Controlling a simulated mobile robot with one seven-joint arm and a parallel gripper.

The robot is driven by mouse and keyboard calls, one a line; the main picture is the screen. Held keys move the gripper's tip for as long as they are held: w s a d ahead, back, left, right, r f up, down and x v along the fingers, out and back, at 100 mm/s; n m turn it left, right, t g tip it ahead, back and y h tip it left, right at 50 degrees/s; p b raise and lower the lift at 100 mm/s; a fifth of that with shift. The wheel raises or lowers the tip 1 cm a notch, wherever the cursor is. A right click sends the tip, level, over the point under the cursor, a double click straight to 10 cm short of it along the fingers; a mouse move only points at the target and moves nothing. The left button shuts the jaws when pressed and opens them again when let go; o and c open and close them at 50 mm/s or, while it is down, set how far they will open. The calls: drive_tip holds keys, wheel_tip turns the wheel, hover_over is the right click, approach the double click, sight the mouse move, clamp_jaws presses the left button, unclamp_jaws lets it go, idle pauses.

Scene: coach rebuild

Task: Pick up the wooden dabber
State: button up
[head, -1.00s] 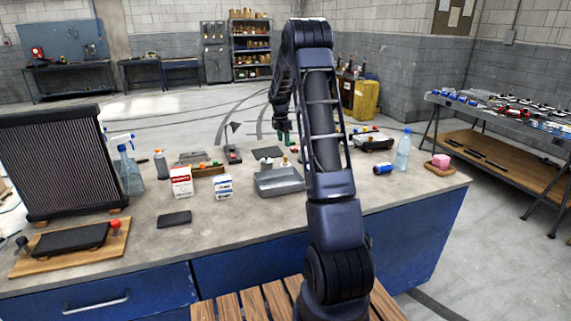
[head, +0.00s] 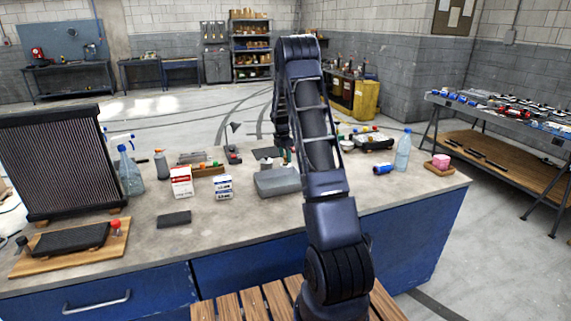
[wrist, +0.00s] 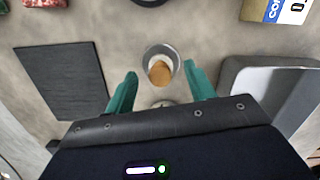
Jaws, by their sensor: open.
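In the wrist view, a light-brown wooden knob (wrist: 159,73), apparently the dabber, shows end-on within a pale round metal-looking rim (wrist: 163,52). I cannot tell whether it stands inside a cup or has a round base. My gripper (wrist: 160,88) is open, its two teal fingers on either side of the knob and apart from it. Nothing is between the fingertips but the knob's area below or ahead of them. In the head view, the arm and its wrist hide most of the gripper and the dabber.
A dark flat mat (wrist: 65,80) lies left of the fingers and a grey tray (wrist: 232,88) close to the right one in the wrist view. In the head view, the tray (head: 280,183) sits on the workbench (head: 130,245).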

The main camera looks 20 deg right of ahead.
wheel_tip(320, 180, down, 2)
drive_tip(key=shift+d+f, duration=0.1)
drive_tip(key=shift+d, duration=0.05)
drive_tip(key=c, duration=1)
